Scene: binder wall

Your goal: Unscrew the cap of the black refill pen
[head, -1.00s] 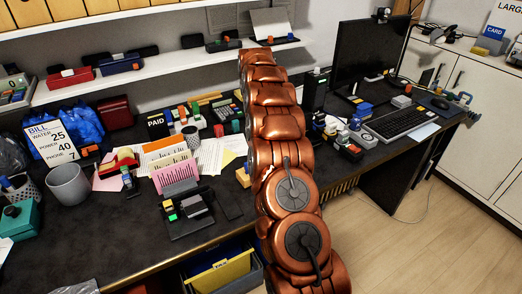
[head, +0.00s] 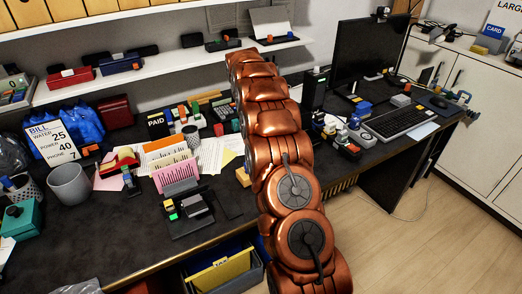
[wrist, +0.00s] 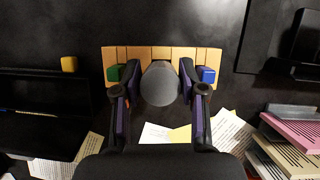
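In the wrist view a dark grey round-topped cylinder (wrist: 160,84), apparently the capped end of the black refill pen, stands between my fingers. Below is a light wooden slatted rack (wrist: 150,52). A green-topped piece (wrist: 116,73) and a blue-topped piece (wrist: 206,74) are outside the left and right fingers. The pen's lower part and any cap seam are hidden. In the head view my arm hides the gripper; part of the rack (head: 242,177) shows beside it.
A pink letter holder (head: 177,177) and loose papers (head: 209,155) lie near the rack. A black tray with small blocks (head: 188,213) stands to its left. The monitor (head: 367,58) and keyboard (head: 400,120) are to the right. A shelf (head: 150,65) runs behind.

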